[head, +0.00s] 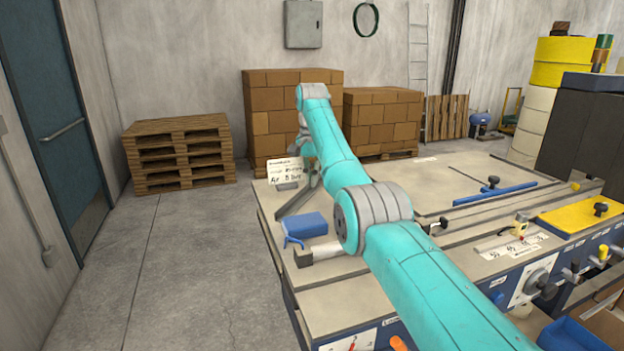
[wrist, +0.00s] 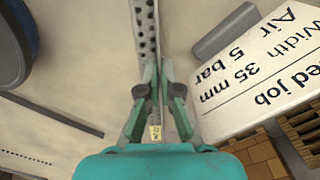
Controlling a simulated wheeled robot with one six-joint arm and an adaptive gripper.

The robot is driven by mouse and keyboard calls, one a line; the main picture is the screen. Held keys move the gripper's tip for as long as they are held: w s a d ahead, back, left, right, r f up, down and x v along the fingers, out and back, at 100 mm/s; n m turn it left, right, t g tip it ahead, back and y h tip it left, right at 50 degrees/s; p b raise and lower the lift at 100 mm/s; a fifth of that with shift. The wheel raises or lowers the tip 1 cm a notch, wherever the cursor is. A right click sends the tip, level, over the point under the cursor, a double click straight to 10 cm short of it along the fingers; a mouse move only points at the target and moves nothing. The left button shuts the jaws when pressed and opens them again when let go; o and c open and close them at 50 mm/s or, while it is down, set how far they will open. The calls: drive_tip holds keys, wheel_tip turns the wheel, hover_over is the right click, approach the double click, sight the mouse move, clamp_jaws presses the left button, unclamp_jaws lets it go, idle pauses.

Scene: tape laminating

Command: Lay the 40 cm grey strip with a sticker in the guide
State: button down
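A grey strip (wrist: 147,28) with a row of dark holes runs up the wrist view from between my fingers. A small pale sticker (wrist: 155,132) with dark marks shows at its near end. My gripper (wrist: 159,98) has a finger on each side of the strip and appears shut on it. In the head view the strip (head: 297,198) slants down and left from my gripper (head: 311,176), over the left part of the bench. My arm hides part of the bench. I cannot tell for certain which part is the guide.
A white job card (head: 285,170) stands at the bench's far left corner; it also shows in the wrist view (wrist: 265,70). A blue block (head: 306,225) sits near the left edge. A blue bar (head: 495,193) and yellow plate (head: 585,216) lie to the right.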

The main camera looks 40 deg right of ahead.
drive_tip(key=shift+f, duration=0.1)
drive_tip(key=c, duration=1.6)
unclamp_jaws()
